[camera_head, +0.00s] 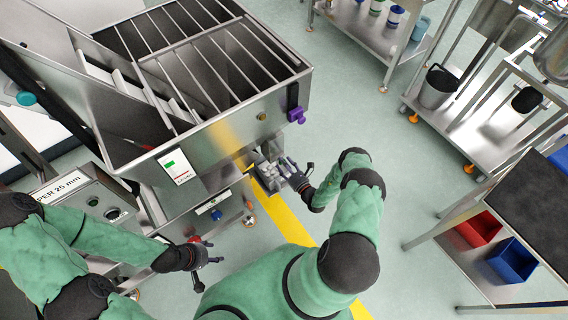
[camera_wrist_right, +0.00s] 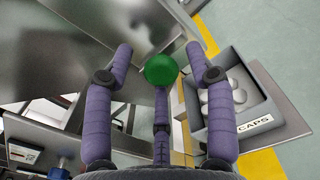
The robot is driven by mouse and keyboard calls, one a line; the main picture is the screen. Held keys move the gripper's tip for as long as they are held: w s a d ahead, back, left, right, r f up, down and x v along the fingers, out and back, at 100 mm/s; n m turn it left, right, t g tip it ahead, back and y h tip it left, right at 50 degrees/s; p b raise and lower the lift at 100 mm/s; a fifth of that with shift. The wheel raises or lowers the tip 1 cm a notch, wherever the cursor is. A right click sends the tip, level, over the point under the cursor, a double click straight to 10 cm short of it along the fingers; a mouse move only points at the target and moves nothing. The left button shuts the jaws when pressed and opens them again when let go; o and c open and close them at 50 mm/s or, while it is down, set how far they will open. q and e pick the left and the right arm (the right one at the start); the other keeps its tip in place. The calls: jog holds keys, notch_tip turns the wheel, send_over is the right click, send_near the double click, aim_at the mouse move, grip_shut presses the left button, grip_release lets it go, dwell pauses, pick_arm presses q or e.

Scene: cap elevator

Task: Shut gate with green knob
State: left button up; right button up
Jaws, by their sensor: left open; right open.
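The green knob (camera_wrist_right: 163,70) shows in the right wrist view as a round ball, between and beyond the open fingers of my right gripper. The fingers do not close on it, and I cannot tell whether any touches it. In the head view my right gripper (camera_head: 304,177) is at the lower front of the steel machine (camera_head: 240,130), and I cannot make out the green knob there. The gate is not clearly distinguishable from the surrounding metal panels. My left gripper (camera_head: 205,256) is open and empty, low in front of the machine's left part.
A grey box marked CAPS (camera_wrist_right: 240,95) holds several pale caps beside my right gripper. A purple knob (camera_head: 297,115) and a teal knob (camera_head: 26,98) are on the machine. Carts, a red bin (camera_head: 480,228) and a blue bin (camera_head: 513,259) stand right. Floor between is clear.

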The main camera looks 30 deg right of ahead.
jog(key=s+d, duration=0.1)
jog(key=s, duration=1)
jog(key=shift+s, duration=0.35)
